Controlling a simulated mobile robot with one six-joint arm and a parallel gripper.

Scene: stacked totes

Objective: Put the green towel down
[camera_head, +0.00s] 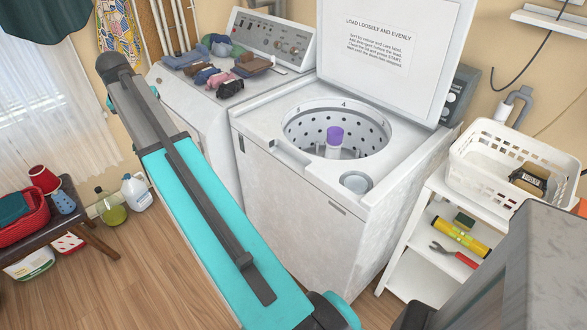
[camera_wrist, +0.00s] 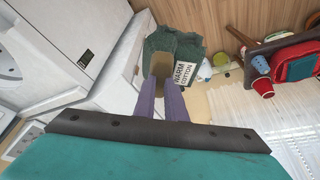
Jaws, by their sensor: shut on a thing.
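My gripper (camera_wrist: 163,82) shows in the wrist view, its two grey-purple fingers close together. It is shut on the dark green towel (camera_wrist: 190,47), which hangs in folds beyond the fingertips. A brown patch shows between the fingertips; I cannot tell what it is. A white card (camera_wrist: 184,72) reading "WARM COTTON" shows against the green; I cannot tell what it is fixed to. In the head view the gripper is out of sight. A dark green cloth (camera_head: 45,18) hangs at the top left there; I cannot tell whether it is the same towel.
A washer (camera_head: 300,190) stands open with a purple-capped thing (camera_head: 335,135) in its drum. Folded clothes (camera_head: 215,65) lie on the machine behind it. A white basket (camera_head: 470,185) tops a shelf. A bench (camera_head: 85,222) holds a red basket (camera_head: 38,222). The wood floor (camera_head: 120,290) has clear room.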

